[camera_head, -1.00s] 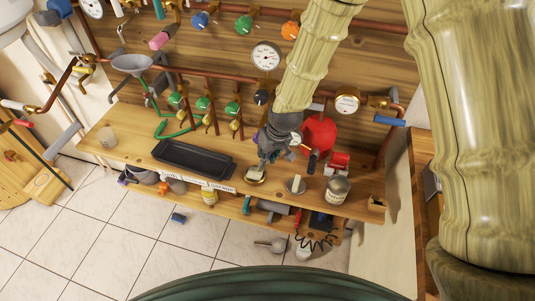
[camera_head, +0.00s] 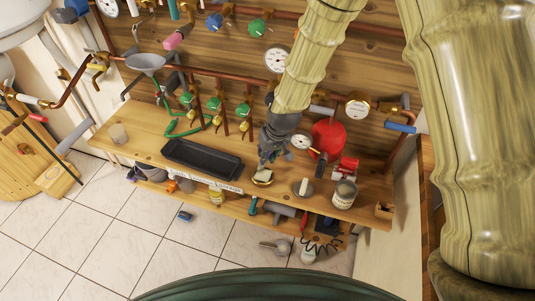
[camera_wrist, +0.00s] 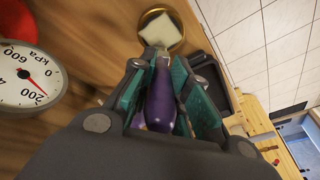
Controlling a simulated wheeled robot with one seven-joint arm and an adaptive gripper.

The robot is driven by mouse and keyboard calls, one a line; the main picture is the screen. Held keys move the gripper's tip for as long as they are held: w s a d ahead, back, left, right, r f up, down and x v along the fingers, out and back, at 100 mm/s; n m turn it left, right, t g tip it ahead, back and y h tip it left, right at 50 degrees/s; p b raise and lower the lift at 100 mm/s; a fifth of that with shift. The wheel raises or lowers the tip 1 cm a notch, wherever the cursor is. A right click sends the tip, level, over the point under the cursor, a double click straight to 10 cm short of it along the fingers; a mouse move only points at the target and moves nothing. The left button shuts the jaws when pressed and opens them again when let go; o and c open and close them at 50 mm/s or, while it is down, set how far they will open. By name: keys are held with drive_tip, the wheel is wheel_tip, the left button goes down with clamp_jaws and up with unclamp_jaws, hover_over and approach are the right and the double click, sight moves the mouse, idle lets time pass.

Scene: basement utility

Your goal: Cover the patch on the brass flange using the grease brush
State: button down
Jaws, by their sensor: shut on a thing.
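The brass flange (camera_head: 263,183) lies on the bench, below my gripper in the head view. In the wrist view the flange (camera_wrist: 180,46) is a round brass dish with a pale, squarish patch (camera_wrist: 159,29) on it. My gripper (camera_wrist: 161,75) is shut on the purple handle of the grease brush (camera_wrist: 160,100), between teal finger pads. The brush points toward the flange. Its bristles are hard to make out, and I cannot tell whether they touch the patch. In the head view my gripper (camera_head: 268,160) is just above the flange and largely hides the brush.
A long black tray (camera_head: 202,161) lies left of the flange. A grey round dish with a pale block (camera_head: 303,187) and a can (camera_head: 344,194) stand to the right. A pressure gauge (camera_wrist: 30,78) and a red vessel (camera_head: 327,137) are close beside my gripper.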

drive_tip(key=shift+a, duration=0.15)
drive_tip(key=shift+w+a, duration=0.25)
drive_tip(key=shift+a, duration=0.15)
drive_tip(key=shift+p, duration=0.3)
idle(0.9)
drive_tip(key=shift+s+d, duration=0.1)
drive_tip(key=shift+d, duration=0.05)
drive_tip(key=shift+s+d, duration=0.15)
drive_tip(key=shift+d, duration=0.35)
drive_tip(key=shift+s+d, duration=0.15)
drive_tip(key=shift+d, duration=0.35)
drive_tip(key=shift+w+a, duration=0.2)
drive_tip(key=shift+a, duration=0.4)
drive_tip(key=shift+w+a, duration=0.2)
drive_tip(key=shift+a, duration=0.35)
drive_tip(key=shift+d, duration=0.1)
